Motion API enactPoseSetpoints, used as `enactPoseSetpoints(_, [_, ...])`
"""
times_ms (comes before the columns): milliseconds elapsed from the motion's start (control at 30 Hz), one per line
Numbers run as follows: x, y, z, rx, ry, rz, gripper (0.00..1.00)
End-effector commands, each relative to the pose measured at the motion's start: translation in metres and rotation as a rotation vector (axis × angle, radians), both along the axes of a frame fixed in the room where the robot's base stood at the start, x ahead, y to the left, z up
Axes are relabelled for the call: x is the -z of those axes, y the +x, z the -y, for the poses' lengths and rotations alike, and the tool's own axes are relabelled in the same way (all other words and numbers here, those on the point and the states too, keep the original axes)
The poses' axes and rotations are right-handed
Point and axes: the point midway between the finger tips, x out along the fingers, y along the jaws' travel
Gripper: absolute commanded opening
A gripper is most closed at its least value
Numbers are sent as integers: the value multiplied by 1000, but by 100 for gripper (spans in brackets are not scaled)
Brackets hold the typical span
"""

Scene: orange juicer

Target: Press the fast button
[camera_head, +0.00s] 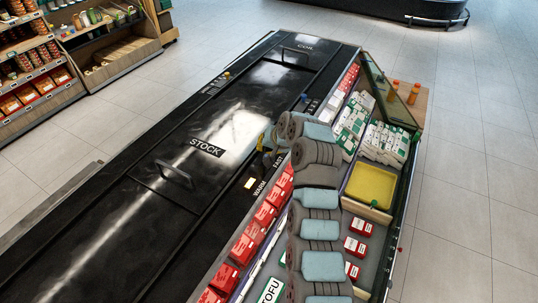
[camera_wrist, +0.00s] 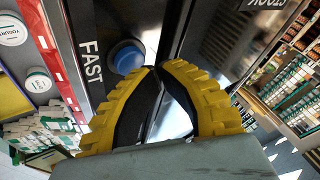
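The fast button is a round blue button (camera_wrist: 127,56) beside the white FAST lettering (camera_wrist: 91,62) on the black counter in the wrist view. My gripper (camera_wrist: 158,68) has yellow ridged fingers whose tips meet, with nothing between them. The tips appear just to the right of the button in the picture; I cannot tell whether they touch it. In the head view my gripper (camera_head: 267,139) is over the counter edge near the FAST lettering (camera_head: 279,162), and the blue button there is hidden behind it.
The black counter has a STOCK lid with a handle (camera_head: 174,174). Red boxes (camera_head: 265,214) line the counter's right side, beneath my arm. A yellow tray (camera_head: 371,186) lies further right.

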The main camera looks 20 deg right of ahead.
Motion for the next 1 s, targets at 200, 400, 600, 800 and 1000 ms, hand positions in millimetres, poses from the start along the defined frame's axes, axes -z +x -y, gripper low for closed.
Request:
enactPoseSetpoints(200, [-6,0,0,0,0,0,0])
enactPoseSetpoints(400, [-5,0,0,0,0,0,0])
enactPoseSetpoints(600, [-13,0,0,0,0,1,0])
enactPoseSetpoints(800, [-29,0,0,1,-1,0,0])
enactPoseSetpoints(1000, [-45,0,0,1,-1,2,0])
